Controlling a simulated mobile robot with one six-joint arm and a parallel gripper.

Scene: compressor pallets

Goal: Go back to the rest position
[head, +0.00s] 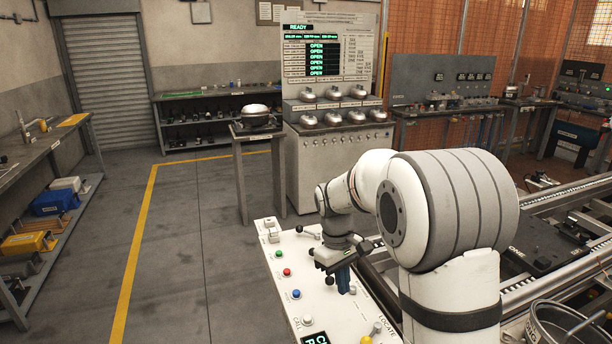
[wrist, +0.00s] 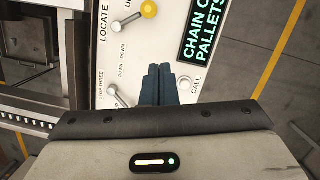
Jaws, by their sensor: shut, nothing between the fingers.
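My gripper (head: 341,278) is above the white control panel (head: 290,262) in the head view. In the wrist view its dark blue fingers (wrist: 158,84) are together with nothing between them. They are over the panel between a lever labelled STOP THREE and the CALL button (wrist: 184,82). I cannot tell whether the fingertips touch the panel. In the head view the panel carries a green button (head: 279,254), a red button (head: 287,272), a blue button (head: 296,294) and several levers. My arm hides the panel's right part.
A conveyor (head: 545,245) with rails runs along the right. A machine with a READY board (head: 328,60) stands behind, beside a small stand (head: 258,136) holding a silver-domed unit. A workbench (head: 45,150) lines the left wall. The floor (head: 190,230) between is clear.

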